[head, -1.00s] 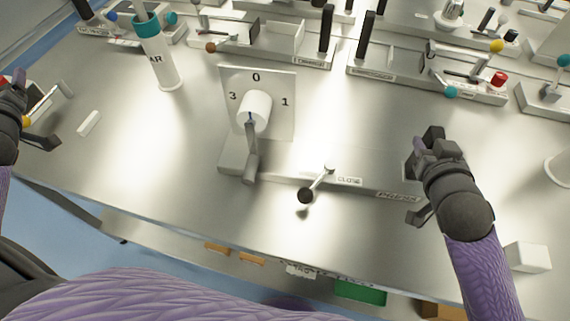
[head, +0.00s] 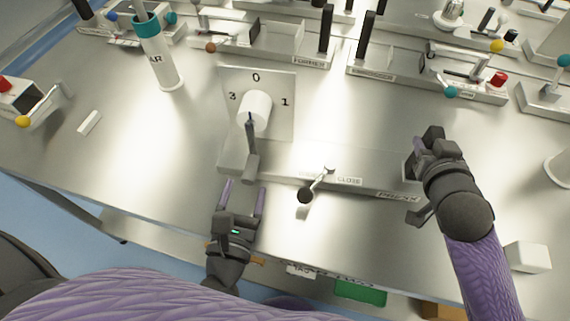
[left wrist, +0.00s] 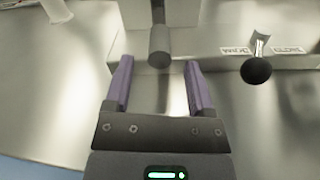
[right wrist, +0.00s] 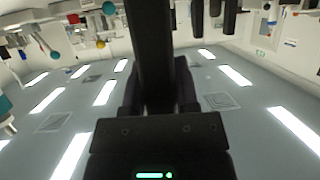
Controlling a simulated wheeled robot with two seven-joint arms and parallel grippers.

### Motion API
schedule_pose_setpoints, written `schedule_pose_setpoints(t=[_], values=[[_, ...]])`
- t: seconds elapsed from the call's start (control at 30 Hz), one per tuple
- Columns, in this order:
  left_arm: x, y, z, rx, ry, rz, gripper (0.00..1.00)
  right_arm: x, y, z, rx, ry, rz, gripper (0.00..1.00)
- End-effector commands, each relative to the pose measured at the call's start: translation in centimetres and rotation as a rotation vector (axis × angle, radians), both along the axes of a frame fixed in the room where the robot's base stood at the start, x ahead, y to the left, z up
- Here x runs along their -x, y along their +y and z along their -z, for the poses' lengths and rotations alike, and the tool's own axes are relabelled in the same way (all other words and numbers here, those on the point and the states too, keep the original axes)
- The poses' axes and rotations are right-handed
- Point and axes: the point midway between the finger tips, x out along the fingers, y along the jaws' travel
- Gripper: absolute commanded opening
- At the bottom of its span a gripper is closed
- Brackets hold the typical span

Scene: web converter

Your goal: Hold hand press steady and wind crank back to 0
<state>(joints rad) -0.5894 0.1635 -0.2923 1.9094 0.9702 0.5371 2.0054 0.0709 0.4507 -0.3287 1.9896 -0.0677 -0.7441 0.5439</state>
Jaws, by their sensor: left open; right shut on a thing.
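The hand press is a long grey base (head: 290,172) with an upright dial plate (head: 285,82) marked 0, 1 and 3. A white hub (head: 257,104) sits on the plate. The crank (head: 250,140) hangs down from the hub, pointing away from the 0, with a grey cylindrical grip (head: 252,168) at its end. My left gripper (head: 244,187) is open just in front of the grip; the left wrist view shows the grip (left wrist: 159,46) ahead between the fingers, not clasped. My right gripper (head: 424,150) is shut on a dark upright post (right wrist: 150,50) at the base's right end.
A black-knobbed lever (head: 306,195) stands out from the base's front, right of the crank. A white bottle with a teal cap (head: 160,60) stands at the back left. Other fixtures (head: 430,75) line the back. A white block (head: 527,256) lies front right.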

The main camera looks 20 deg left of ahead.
Motion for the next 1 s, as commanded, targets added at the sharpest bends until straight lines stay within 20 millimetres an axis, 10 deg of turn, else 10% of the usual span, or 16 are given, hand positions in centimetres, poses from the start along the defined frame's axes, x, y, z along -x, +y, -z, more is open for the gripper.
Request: schedule_pose_setpoints(t=[0.2,0.57,0.87,1.0], values=[[-4.2,0.5,0.1,-0.003,-0.001,-0.001,0.70,0.4,0.1,1.2,0.001,0.035,0.000,0.00],[-5.0,0.6,0.2,-0.005,0.003,0.002,0.68,0.4,0.1,1.2,0.001,0.035,0.000,0.00],[-5.0,0.6,0.2,-0.005,0.003,0.002,0.04,0.4,0.1,1.2,0.001,0.035,0.000,0.00],[-5.0,0.6,0.2,-0.006,0.003,0.002,0.00,0.4,0.1,1.2,0.001,0.035,0.000,0.00]])
